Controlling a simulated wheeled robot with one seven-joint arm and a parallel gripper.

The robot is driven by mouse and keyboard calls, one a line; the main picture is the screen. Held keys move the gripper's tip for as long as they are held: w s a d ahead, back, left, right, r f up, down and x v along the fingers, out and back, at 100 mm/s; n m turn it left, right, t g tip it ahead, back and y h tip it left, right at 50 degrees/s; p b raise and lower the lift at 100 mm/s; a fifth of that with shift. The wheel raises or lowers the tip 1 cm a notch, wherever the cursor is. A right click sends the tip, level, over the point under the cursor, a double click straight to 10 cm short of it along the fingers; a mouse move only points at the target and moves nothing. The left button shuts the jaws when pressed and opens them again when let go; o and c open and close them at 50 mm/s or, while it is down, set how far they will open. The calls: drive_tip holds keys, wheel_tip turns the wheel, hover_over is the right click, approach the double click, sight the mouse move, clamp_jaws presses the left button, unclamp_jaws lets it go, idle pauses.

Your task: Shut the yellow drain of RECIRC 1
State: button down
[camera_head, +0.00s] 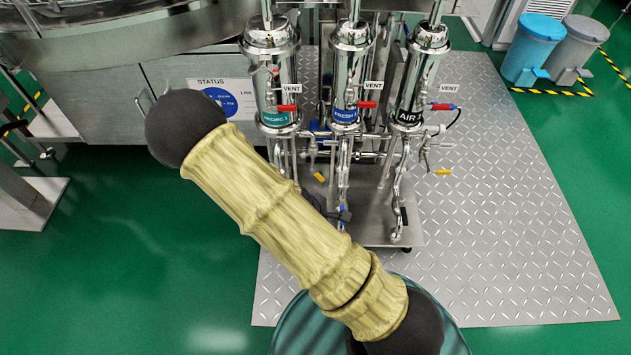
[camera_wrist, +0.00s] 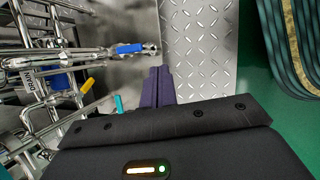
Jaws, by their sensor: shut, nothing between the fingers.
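The RECIRC 1 housing (camera_head: 275,85) is a steel cylinder with a teal band, leftmost of three in the head view. A yellow handle (camera_head: 319,177) shows low among the pipes, right of my arm; I cannot tell for certain that it is the RECIRC 1 drain. My arm covers the area below RECIRC 1. In the wrist view, a yellow handle (camera_wrist: 87,85) sits on the pipework to the left of my gripper (camera_wrist: 160,72). My gripper's dark purple fingers are together, empty and apart from that handle. The gripper is not clear in the head view.
The FRESH (camera_head: 349,75) and AIR (camera_head: 417,75) housings stand to the right. In the wrist view, a blue handle (camera_wrist: 130,48) and a teal handle (camera_wrist: 119,104) are near the fingers. The tread plate (camera_head: 500,230) is clear.

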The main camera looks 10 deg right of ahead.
drive_tip(key=s+r+m+y+p, duration=0.1)
drive_tip(key=r+m, duration=0.6)
drive_tip(key=r, duration=0.7)
drive_tip(key=s+d+r+m+t+y+p, duration=0.1)
drive_tip(key=r+m+y+p, duration=0.3)
drive_tip(key=r+m, duration=0.4)
wheel_tip(320, 180, up, 6)
drive_tip(key=shift+s+d+r+m, duration=0.2)
drive_tip(key=shift+s+m, duration=0.1)
drive_tip(key=shift+s, duration=0.35)
drive_tip(key=shift+f, duration=0.1)
